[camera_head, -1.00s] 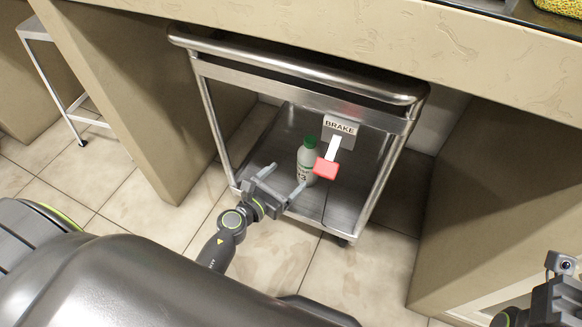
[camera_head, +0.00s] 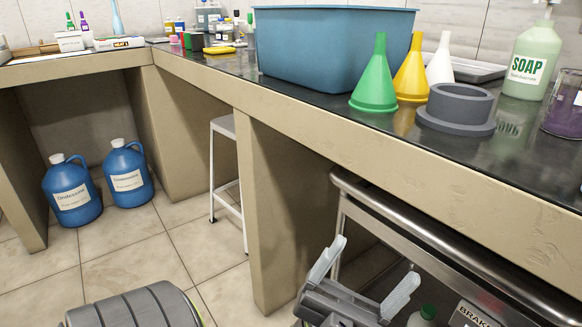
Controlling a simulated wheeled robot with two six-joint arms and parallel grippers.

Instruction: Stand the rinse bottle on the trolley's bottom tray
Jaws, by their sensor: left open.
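The rinse bottle shows only its green cap (camera_head: 428,311) and a bit of its pale shoulder at the bottom edge of the head view. The rest of it is cut off by the frame. The metal trolley (camera_head: 450,245) stands under the bench, with its top rail and upper side in view; its bottom tray is out of the picture. My left gripper (camera_head: 371,266) is open and empty, its two pale fingers apart, to the left of the bottle cap. My right gripper is out of view.
A BRAKE sign (camera_head: 474,314) is on the trolley right of the cap. The dark bench top (camera_head: 330,110) above holds a blue basin (camera_head: 330,45), funnels and a soap bottle. A stool (camera_head: 222,127) and two blue jugs (camera_head: 72,190) stand left on the tiled floor.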

